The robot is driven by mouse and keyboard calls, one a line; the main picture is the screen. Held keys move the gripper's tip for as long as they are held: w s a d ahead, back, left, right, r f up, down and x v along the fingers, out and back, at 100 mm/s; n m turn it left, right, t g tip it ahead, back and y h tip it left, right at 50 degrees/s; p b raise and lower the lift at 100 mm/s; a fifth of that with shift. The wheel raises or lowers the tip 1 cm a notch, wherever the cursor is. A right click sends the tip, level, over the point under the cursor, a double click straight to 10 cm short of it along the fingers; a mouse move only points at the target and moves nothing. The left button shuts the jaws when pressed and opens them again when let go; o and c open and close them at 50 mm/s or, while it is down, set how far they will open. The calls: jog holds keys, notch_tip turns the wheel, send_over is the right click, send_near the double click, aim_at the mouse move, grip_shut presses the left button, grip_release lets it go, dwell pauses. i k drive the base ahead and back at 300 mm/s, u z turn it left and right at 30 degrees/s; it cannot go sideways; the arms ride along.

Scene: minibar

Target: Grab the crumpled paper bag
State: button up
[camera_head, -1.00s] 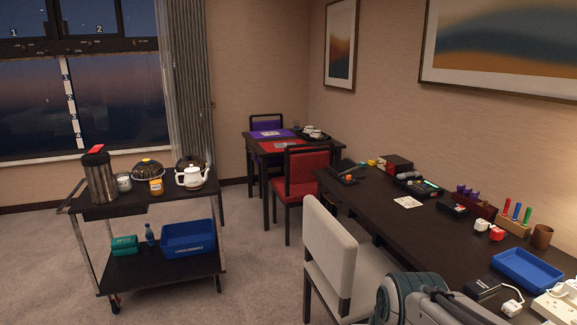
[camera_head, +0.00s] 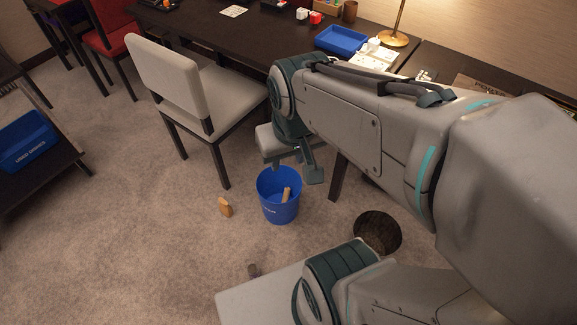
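A small tan-brown object (camera_head: 225,206) sits on the carpet just left of the blue bin. It could be the crumpled paper bag, but it is too small to be sure. The blue bin (camera_head: 279,205) stands on the floor, with a tan piece (camera_head: 286,194) in it that could also be paper. My gripper (camera_head: 295,174) points down above the back of the bin, right of and higher than the object on the carpet. Its fingers are apart, with nothing seen between them.
A pale chair (camera_head: 178,88) stands behind at the left, beside the dark desk (camera_head: 265,30). A dark round basket (camera_head: 378,232) is right of the bin. Carpet at the left is open.

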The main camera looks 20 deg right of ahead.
aim_at(225, 207)
jog(key=z, duration=0.25)
jog(key=k, duration=1.35)
jog(key=u, duration=0.65)
jog(key=i, duration=0.45)
